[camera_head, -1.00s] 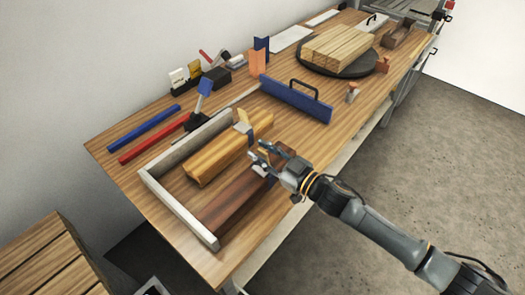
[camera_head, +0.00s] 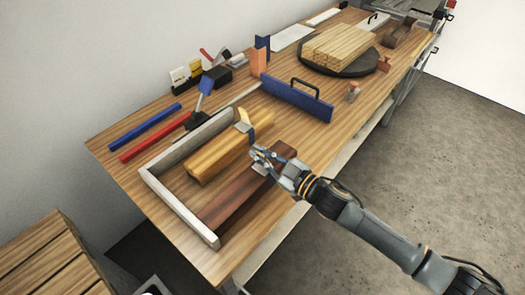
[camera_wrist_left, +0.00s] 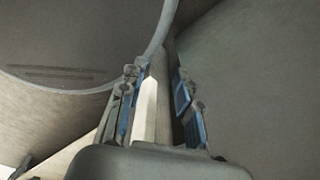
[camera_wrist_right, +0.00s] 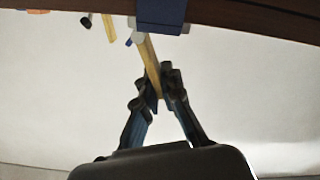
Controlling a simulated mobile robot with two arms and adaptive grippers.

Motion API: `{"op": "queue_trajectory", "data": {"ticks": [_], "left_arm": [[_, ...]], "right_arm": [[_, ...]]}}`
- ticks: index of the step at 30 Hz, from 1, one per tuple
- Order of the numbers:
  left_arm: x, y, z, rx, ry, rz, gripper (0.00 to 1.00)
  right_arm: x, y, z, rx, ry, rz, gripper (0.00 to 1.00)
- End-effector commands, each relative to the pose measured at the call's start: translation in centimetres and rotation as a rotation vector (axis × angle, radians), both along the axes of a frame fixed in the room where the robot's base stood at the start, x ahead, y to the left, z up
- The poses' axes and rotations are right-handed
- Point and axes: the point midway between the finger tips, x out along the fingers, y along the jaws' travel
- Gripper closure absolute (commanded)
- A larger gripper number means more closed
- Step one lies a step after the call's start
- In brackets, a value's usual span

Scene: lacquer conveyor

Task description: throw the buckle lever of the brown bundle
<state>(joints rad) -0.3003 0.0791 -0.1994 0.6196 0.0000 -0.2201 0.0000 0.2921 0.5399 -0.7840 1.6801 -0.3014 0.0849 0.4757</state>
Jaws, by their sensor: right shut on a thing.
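The brown bundle (camera_head: 235,197) of dark wood lies along the front of the pale corner frame. In the right wrist view it is the dark band (camera_wrist_right: 60,8) along the top, with a blue strap and grey buckle (camera_wrist_right: 160,14) on it. A tan buckle lever (camera_wrist_right: 149,56) sticks out from the buckle. My right gripper (camera_head: 256,155) is shut on this lever, which shows between its fingertips (camera_wrist_right: 160,92). In the head view the gripper hides most of the lever. My left gripper (camera_wrist_left: 160,95) is open, away from the table; it is not in the head view.
A yellow bundle (camera_head: 215,160) with its own strap lies just behind the brown one. The pale frame (camera_head: 178,208) bounds both at left and back. A blue panel with a handle (camera_head: 297,99) stands to the right. The floor at front right is clear.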

Motion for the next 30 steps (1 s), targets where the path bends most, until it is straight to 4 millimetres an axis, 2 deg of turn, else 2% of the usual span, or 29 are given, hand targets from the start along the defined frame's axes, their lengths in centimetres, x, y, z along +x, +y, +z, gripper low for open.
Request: {"op": "queue_trajectory", "data": {"ticks": [15,30], "left_arm": [[0.0,0.0,-0.4,0.000,0.000,0.000,0.67],[0.0,0.0,-0.5,0.000,-0.001,-0.001,0.67]], "right_arm": [[-1.2,1.2,-1.2,-0.242,-0.243,0.002,1.00],[-1.4,1.4,-1.4,-0.300,-0.297,0.001,1.00]]}}
